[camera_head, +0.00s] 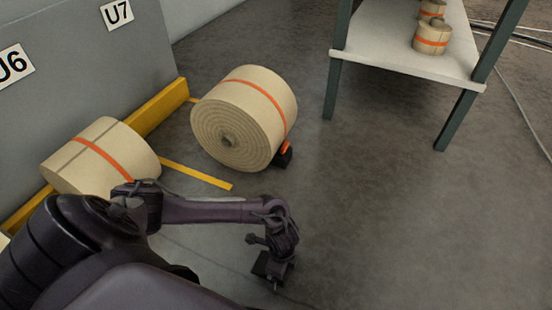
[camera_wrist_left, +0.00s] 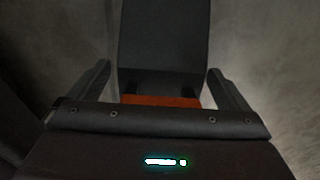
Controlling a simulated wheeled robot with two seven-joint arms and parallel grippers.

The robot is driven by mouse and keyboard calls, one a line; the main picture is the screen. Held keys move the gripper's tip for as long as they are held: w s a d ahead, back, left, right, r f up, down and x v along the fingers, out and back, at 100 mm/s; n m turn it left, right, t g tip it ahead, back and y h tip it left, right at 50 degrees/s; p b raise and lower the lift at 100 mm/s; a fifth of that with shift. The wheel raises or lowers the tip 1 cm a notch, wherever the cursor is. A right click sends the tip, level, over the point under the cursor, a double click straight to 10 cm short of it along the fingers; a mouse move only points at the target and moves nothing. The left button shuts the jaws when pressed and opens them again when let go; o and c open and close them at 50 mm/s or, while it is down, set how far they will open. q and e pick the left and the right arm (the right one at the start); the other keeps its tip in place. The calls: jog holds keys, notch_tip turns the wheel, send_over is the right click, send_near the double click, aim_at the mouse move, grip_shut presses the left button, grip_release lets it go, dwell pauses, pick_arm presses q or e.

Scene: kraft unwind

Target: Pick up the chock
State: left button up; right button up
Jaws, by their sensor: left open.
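A dark chock with an orange part (camera_head: 285,153) sits on the floor against the lower right of the standing kraft roll (camera_head: 238,118) in the head view. My left gripper (camera_head: 272,272) is low over the floor, nearer to me than that chock and apart from it. In the left wrist view, a dark block with an orange strip (camera_wrist_left: 163,45) lies between the two spread fingers of the left gripper (camera_wrist_left: 158,78). The fingers show gaps on both sides of the block. I cannot tell whether it is the same chock. My right gripper is out of view.
Another roll (camera_head: 100,158) lies at the left by the grey wall (camera_head: 80,70) and a yellow kerb (camera_head: 160,108). A yellow floor strip (camera_head: 200,175) runs between the rolls. A table (camera_head: 400,52) with small rolls stands at the back right.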

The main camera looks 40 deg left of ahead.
pick_arm(q)
jog(key=shift+f, duration=0.4)
jog(key=c, duration=1.2)
jog(key=shift+o, duration=0.2)
jog(key=shift+r, duration=0.1)
